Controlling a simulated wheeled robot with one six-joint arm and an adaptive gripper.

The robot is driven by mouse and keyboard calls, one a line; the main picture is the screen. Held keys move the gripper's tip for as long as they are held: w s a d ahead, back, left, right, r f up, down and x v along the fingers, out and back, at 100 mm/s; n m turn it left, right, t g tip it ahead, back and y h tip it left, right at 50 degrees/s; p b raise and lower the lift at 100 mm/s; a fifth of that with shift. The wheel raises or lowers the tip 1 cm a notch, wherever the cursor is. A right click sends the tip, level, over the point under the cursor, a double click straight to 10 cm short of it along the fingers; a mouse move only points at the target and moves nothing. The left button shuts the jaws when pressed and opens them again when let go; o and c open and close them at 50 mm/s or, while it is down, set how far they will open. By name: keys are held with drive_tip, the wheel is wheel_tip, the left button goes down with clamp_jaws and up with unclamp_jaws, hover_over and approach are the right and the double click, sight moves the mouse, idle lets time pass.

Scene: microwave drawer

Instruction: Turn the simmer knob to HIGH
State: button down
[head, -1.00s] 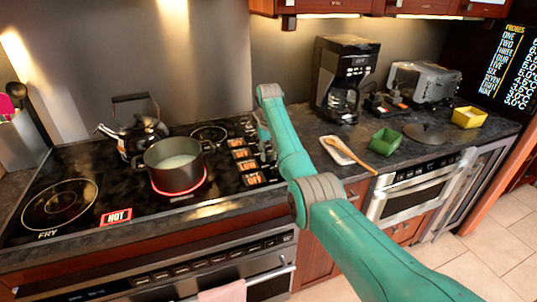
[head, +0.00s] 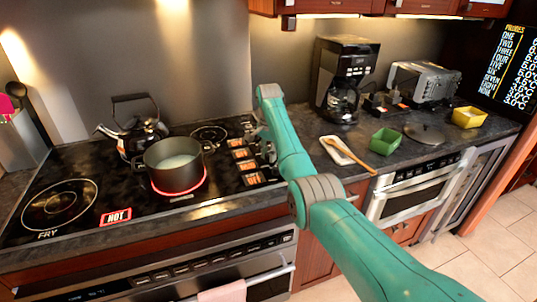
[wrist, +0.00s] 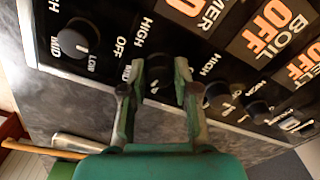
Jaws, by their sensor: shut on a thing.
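A row of dark round knobs runs along the control panel in the wrist view. My gripper (wrist: 160,70) has its two fingers on opposite sides of one dark knob (wrist: 159,88), shut on it. HIGH and OFF markings show around this knob; its pointer is hard to make out. An orange display with a label ending in "MER" (wrist: 208,16) lies above it, so it appears to be the simmer knob. In the head view, my green arm reaches to the panel's right side and largely hides the gripper and the knobs.
A neighbouring knob (wrist: 76,38) sits to the left, with more knobs close on the right. A pot (head: 173,165) stands on a glowing burner, with a kettle (head: 137,128) behind it. A spoon rest (head: 338,147), green bowl (head: 385,141) and coffee maker (head: 345,80) are right of the arm.

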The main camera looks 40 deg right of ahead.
drive_tip(key=m, duration=0.4)
drive_tip(key=shift+m, duration=0.3)
drive_tip(key=m, duration=1)
drive_tip(key=shift+m, duration=3)
drive_tip(key=c, duration=0.9)
unclamp_jaws()
drive_tip(key=shift+o, duration=0.2)
drive_tip(key=shift+r, duration=3.8)
